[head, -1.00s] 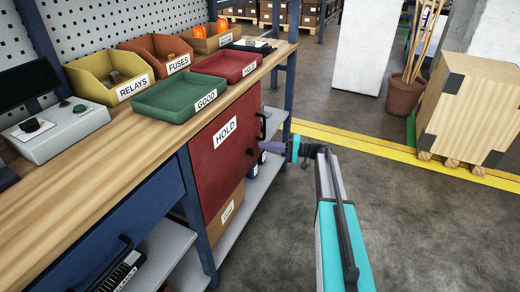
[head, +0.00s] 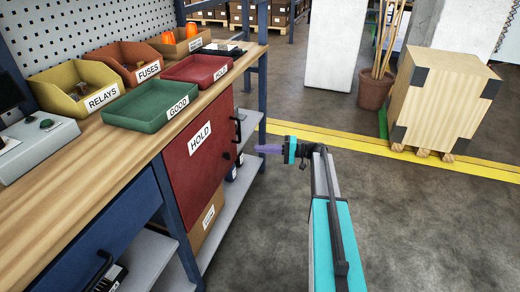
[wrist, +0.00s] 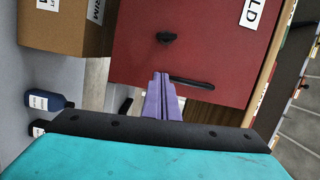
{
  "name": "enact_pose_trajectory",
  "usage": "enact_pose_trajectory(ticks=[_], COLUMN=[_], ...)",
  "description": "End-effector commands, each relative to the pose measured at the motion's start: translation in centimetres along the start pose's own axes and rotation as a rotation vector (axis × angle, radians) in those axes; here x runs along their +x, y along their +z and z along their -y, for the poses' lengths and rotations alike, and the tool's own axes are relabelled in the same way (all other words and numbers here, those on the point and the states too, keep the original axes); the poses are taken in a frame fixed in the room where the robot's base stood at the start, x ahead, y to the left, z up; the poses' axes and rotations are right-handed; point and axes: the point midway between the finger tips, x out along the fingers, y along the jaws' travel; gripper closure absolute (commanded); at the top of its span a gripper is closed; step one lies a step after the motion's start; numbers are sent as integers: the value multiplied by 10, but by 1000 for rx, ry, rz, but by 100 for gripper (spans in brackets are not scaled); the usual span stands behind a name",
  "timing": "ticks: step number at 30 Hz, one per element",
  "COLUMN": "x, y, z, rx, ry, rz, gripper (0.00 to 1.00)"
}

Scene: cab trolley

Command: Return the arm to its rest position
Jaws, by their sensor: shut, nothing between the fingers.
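My gripper (head: 262,148) is at the end of my outstretched arm, in front of the bench and to the right of the red HOLD door (head: 200,150). Its purple fingers are together and empty, and they also show in the wrist view (wrist: 161,85). In the wrist view the red door (wrist: 210,40) fills the upper part, with a dark knob (wrist: 166,38) and a dark bar handle (wrist: 192,82) beyond the fingertips. The head view shows a gap between the fingers and the door. The door looks closed.
The wooden bench (head: 60,215) holds a green GOOD tray (head: 150,108), a red tray (head: 205,68) and yellow (head: 75,88) and orange bins. A lower shelf (head: 222,215) holds a carton and bottles. A wooden crate (head: 445,100) stands at right. The floor between is open.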

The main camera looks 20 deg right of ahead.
Motion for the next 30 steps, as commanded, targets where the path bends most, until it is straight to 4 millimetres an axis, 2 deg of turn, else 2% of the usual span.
enact_pose_trajectory(ticks=[8, 11, 14, 17, 20, 24, 30], x=[3, 10, 23, 41, 59, 81, 95], y=[3, 12, 29, 58, 94, 152, 241], z=[-1, -7, -20, -39, -63, -97, -140], rx=[4, 18, 44, 82, 127, 184, 245], ry=[5, 26, 68, 134, 219, 356, 562], rz=[4, 14, 35, 69, 111, 177, 279], gripper=[100, 100, 100, 100, 100, 100, 100])
